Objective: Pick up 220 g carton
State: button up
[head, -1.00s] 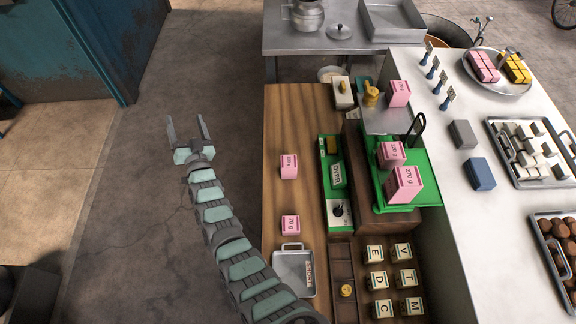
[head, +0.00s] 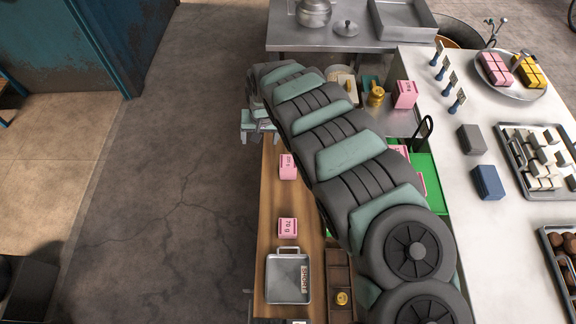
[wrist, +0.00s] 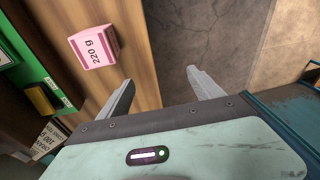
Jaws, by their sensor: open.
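The pink 220 g carton (wrist: 95,47) stands on the wooden counter in the upper left of the wrist view, its label readable. In the head view it appears to be the upper pink carton (head: 288,167), close to the left side of my arm. My gripper (wrist: 161,78) is open and empty. Its fingers are apart from the carton, which lies left of them in the wrist view. In the head view my arm largely hides the gripper near the counter's far left corner.
A pink 70 g carton (head: 288,228) and a metal tray (head: 289,277) stand nearer on the wooden counter (head: 268,195). Another pink carton (head: 405,94) sits on a metal plate. My arm hides most of the green scale (head: 430,170). Open floor (head: 170,170) lies to the left.

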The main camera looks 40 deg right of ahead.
aim_at(286, 160)
jog(key=s+d, duration=0.1)
jog(key=s, duration=0.1)
jog(key=s+d+g, duration=0.1)
jog(key=s, duration=0.2)
jog(key=s+d+r+g, duration=0.1)
jog(key=s, duration=0.2)
jog(key=shift+s+r+m, duration=0.1)
jog(key=shift+s+m, duration=0.15)
jog(key=shift+m, duration=0.05)
jog(key=shift+s+f, duration=0.2)
jog(key=shift+f, duration=0.05)
notch_tip(286, 160, down, 5)
jog(key=shift+w+a+r, duration=0.1)
jog(key=shift+r, duration=0.05)
jog(key=shift+s+f, duration=0.2)
jog(key=shift+f, duration=1.1)
jog(key=shift+s+f, duration=0.15)
jog(key=shift+f, duration=1.3)
grip_shut()
